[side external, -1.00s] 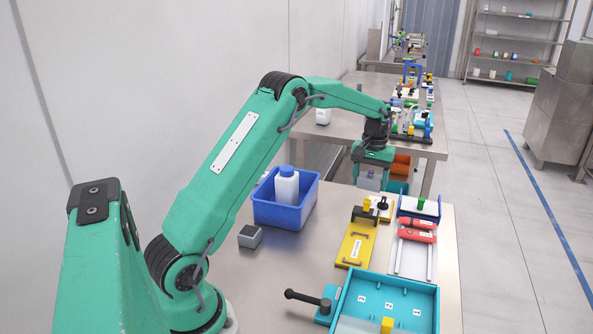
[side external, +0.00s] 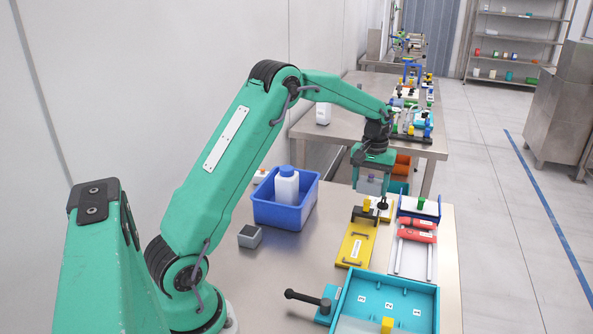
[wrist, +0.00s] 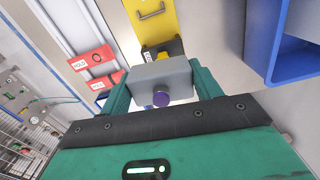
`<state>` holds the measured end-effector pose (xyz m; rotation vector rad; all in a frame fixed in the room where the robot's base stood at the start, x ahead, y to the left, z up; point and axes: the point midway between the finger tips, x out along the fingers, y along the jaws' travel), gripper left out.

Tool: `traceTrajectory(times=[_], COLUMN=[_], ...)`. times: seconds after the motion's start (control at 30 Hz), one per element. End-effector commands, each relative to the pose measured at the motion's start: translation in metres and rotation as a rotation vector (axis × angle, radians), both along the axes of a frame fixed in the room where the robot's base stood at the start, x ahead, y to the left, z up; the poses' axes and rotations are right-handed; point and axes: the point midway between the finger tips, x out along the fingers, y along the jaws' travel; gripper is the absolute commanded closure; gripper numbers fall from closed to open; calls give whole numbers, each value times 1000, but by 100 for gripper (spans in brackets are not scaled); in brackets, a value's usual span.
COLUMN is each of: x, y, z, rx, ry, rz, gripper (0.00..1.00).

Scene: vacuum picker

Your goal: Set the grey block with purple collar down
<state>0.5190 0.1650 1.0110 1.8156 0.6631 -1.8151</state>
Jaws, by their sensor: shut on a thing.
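The grey block with purple collar (wrist: 160,76) is held between the fingers of my gripper (wrist: 162,84) in the wrist view, with its round purple end (wrist: 161,99) facing the camera. In the side view my gripper (side external: 371,184) hangs down near the far edge of the steel table, fingers on either side of the block (side external: 371,187), which is small there. It appears raised, behind the yellow and black knobs; its exact height is unclear. The block's underside is hidden.
A yellow plate (side external: 354,249) with a handle, red blocks on rails (side external: 417,236) and a teal numbered tray (side external: 410,288) stand on the right. A blue bin (side external: 284,214) holds a white bottle. A small grey cube (side external: 250,236) lies nearby. Bare steel shows between.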

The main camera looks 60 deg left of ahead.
Motion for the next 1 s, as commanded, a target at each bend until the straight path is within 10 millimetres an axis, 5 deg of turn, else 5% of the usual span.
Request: traceTrajectory(times=[1.0], x=[-171], y=[-123], z=[4], rx=[0], ry=[-1], rz=[68], gripper=[61])
